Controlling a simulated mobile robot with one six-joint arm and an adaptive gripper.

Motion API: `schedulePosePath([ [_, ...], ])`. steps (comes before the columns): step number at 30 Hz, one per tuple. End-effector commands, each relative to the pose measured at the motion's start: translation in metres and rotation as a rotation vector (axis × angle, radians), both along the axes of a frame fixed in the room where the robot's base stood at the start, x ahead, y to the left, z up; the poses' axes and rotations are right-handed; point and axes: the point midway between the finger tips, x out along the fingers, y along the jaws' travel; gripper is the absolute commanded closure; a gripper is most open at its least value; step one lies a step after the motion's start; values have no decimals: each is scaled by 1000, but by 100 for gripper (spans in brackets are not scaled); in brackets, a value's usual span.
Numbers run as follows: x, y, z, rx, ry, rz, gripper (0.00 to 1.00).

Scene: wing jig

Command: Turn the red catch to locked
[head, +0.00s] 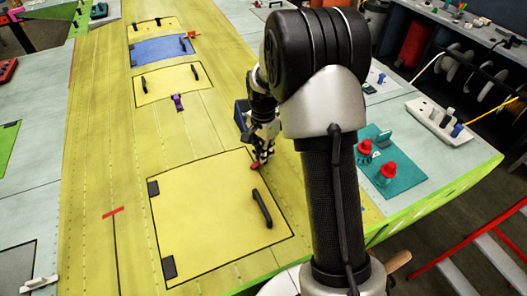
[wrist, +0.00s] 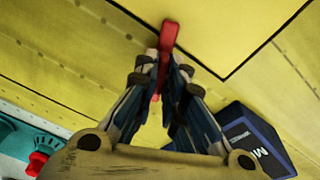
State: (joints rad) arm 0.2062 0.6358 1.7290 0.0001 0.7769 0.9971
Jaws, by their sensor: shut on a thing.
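The red catch (head: 256,167) sits at the far right edge of the large yellow hatch panel (head: 205,225). In the wrist view, the red catch (wrist: 169,38) is a slim bar whose far end reaches across the panel's dark seam. My gripper (head: 260,158) is over it, pointing down. In the wrist view, the fingertips of my gripper (wrist: 165,66) are closed on either side of the catch's near part, which they partly hide. I cannot read any locked mark.
A dark blue box (wrist: 246,140) stands close beside my gripper. A black handle (head: 262,208) rises from the panel. A teal tray (head: 377,143) with red-topped knobs lies to the right. A purple catch (head: 178,102) is farther up the wing.

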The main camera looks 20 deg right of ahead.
Motion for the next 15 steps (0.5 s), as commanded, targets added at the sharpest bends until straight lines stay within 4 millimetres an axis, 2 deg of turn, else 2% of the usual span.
schedulePosePath([
  [6,1,0,0,-1,-1,-174,100],
  [15,1,0,0,-1,-1,-330,100],
])
